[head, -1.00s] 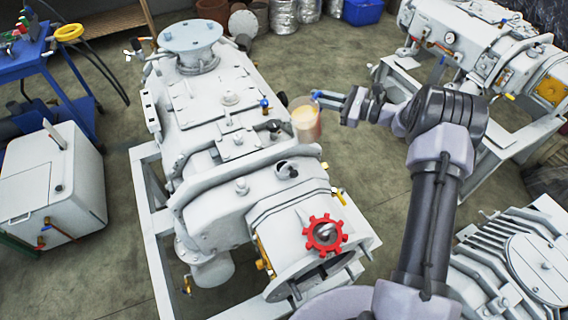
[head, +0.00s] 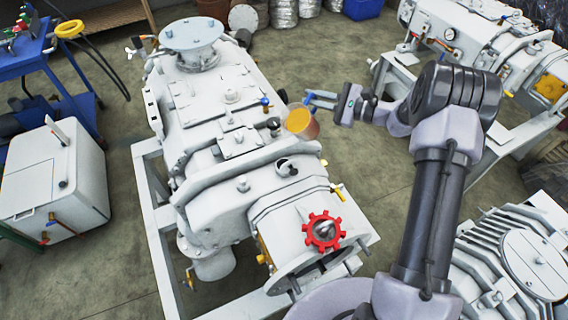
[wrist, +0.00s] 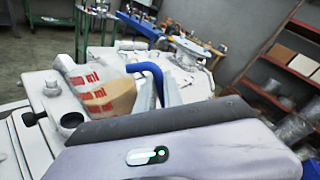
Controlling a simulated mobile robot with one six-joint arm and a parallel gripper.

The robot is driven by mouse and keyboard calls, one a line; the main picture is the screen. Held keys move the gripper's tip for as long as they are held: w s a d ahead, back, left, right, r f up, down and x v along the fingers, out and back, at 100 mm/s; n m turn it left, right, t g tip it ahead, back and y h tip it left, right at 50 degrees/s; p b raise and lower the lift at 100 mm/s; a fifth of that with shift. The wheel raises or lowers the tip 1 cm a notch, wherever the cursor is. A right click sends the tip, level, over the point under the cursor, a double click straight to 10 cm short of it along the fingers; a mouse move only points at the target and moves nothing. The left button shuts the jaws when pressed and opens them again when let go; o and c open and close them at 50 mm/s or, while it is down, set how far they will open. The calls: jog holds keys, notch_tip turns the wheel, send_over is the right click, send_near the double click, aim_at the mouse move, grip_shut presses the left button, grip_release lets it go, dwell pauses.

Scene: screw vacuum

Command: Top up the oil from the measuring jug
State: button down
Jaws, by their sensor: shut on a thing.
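The clear measuring jug (head: 302,124) with red markings holds amber oil and hangs in the air over the right side of the large white pump (head: 205,100). It also shows in the wrist view (wrist: 105,92), tilted, with its mouth toward the left. My gripper (head: 318,99) is shut on the jug's blue handle (wrist: 150,72). A round dark opening (head: 287,168) on the pump lies below and nearer than the jug in the head view. A dark opening also shows in the wrist view (wrist: 71,121), below the jug. I cannot see any oil stream.
A red handwheel (head: 323,231) is at the pump's near end. Small valves and a black knob (head: 273,124) stand on its top near the jug. A second white machine (head: 480,45) is at the right back. A blue cart (head: 50,60) and white box (head: 52,180) stand left.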

aim_at(308, 101)
jog(key=shift+s+a+r+n+p, duration=0.3)
jog(key=shift+s+a+r+n, duration=0.25)
jog(key=shift+n, duration=0.45)
dwell(0.8)
jog(key=shift+s+a+n+h, duration=0.4)
jog(key=shift+s+n+h, duration=0.15)
jog(key=shift+n, duration=0.35)
dwell(5.3)
